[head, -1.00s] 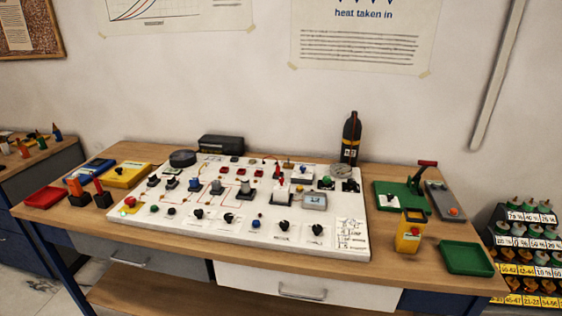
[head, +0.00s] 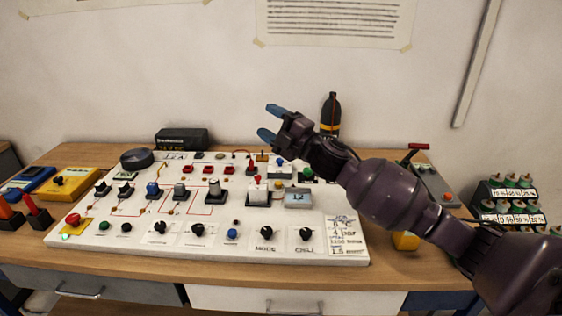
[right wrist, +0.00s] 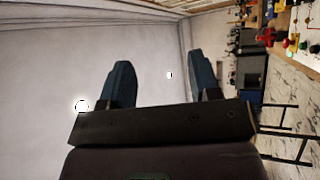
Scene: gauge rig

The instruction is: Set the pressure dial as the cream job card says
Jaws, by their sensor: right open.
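A pale card (head: 345,236) with handwritten lines lies at the right front corner of the white panel (head: 205,262). One line seems to read "4 bar"; the rest is hard to read. Several black knobs stand along the panel's front, among them one (head: 267,233) labelled like "MODE" and one (head: 306,234) to its right. I cannot tell which is the pressure dial. My right gripper (head: 271,122) is open and empty, raised above the panel's back edge, fingers pointing left. Its two blue fingers also show apart in the right wrist view (right wrist: 161,70). My left gripper is not in view.
Switches and a small grey display (head: 298,198) crowd the panel. A black box (head: 182,139) and a dark bottle (head: 331,113) stand behind it. A yellow box (head: 70,182) is at left. My right arm hides much of the table's right side.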

